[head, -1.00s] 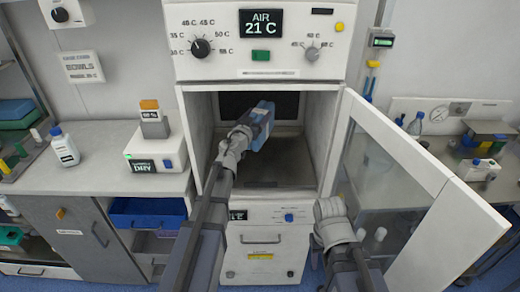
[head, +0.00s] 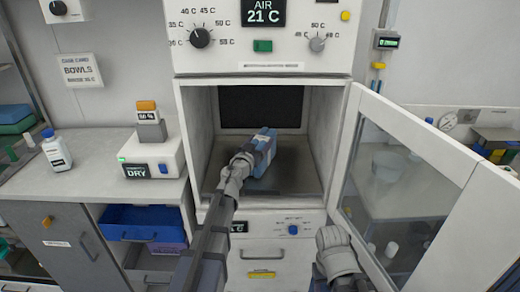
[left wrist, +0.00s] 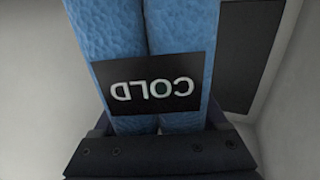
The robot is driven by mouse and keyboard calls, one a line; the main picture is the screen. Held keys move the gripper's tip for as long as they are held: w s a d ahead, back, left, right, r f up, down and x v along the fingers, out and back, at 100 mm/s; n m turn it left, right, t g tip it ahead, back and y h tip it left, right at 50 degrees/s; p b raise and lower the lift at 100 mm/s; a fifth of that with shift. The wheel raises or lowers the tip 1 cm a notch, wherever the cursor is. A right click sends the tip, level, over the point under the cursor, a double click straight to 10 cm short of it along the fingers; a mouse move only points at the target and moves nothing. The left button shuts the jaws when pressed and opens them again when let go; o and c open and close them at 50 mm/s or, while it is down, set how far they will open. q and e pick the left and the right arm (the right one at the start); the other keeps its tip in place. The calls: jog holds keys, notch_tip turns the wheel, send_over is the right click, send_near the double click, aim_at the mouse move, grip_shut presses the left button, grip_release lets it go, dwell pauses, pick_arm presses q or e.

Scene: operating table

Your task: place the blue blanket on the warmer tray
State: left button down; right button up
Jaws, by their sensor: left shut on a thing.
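My left gripper (head: 250,158) reaches into the open warmer cabinet and is shut on the blue blanket (head: 262,150). The warmer tray (head: 290,182) is the dark floor of the cabinet, under and around the blanket. I cannot tell whether the blanket touches it. My right arm (head: 338,255) shows low in front of the cabinet; its fingertips are not visible.
The cabinet's glass door (head: 400,180) stands open to the right. The control panel (head: 262,38) above reads AIR 21 C. On the left counter stand a white bottle (head: 56,150) and a box marked DRY (head: 152,155). An open blue drawer (head: 143,220) is below.

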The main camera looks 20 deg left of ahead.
pick_arm(q)
jog(key=shift+f, duration=0.1)
jog(key=shift+f, duration=0.1)
jog(key=shift+c, duration=1.9)
grip_release()
jog(key=shift+f, duration=0.1)
jog(key=o, duration=0.4)
jog(key=shift+r, duration=0.25)
jog(key=s, duration=0.4)
jog(key=s+a, duration=0.1)
jog(key=s, duration=0.7)
jog(key=shift+a, duration=0.15)
